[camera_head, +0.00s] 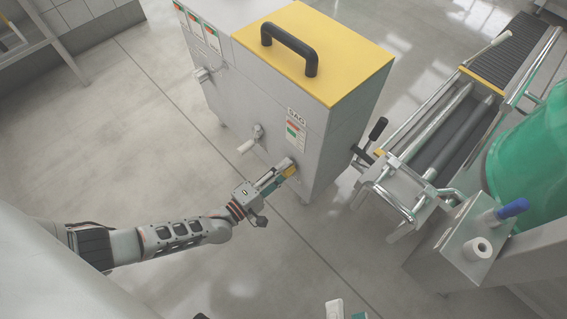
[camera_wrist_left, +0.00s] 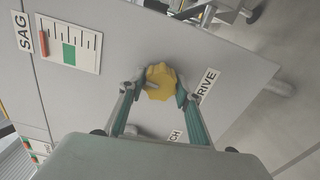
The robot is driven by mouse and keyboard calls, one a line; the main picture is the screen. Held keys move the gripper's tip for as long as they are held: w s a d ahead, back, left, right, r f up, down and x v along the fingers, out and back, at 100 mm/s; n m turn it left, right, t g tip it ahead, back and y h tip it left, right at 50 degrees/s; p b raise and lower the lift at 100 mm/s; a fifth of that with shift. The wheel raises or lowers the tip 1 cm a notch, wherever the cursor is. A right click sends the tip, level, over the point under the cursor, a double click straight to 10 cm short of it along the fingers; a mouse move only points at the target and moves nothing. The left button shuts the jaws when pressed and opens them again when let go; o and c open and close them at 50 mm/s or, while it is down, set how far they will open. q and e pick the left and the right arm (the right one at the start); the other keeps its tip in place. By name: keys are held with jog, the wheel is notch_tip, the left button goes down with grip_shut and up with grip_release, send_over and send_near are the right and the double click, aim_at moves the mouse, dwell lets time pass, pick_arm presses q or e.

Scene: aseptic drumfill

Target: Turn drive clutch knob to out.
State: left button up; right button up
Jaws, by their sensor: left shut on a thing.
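The drive clutch knob is a yellow lobed knob (camera_wrist_left: 161,82) on the grey cabinet panel. It sits beside a label reading "RIVE" and another partly hidden label ending in "CH". My right gripper (camera_head: 345,311) shows only as pale and teal tips at the bottom edge.
The grey cabinet (camera_head: 318,150) has a yellow top with a black handle (camera_head: 290,48), a SAG gauge (camera_head: 296,132) and a white-handled crank (camera_head: 250,140). A roller conveyor (camera_head: 440,130) and a green drum (camera_head: 530,160) stand right. The floor left of the cabinet is clear.

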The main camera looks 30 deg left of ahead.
pick_arm(q)
jog(key=shift+n, duration=0.5)
jog(key=o, duration=1.1)
jog(key=v, duration=1.2)
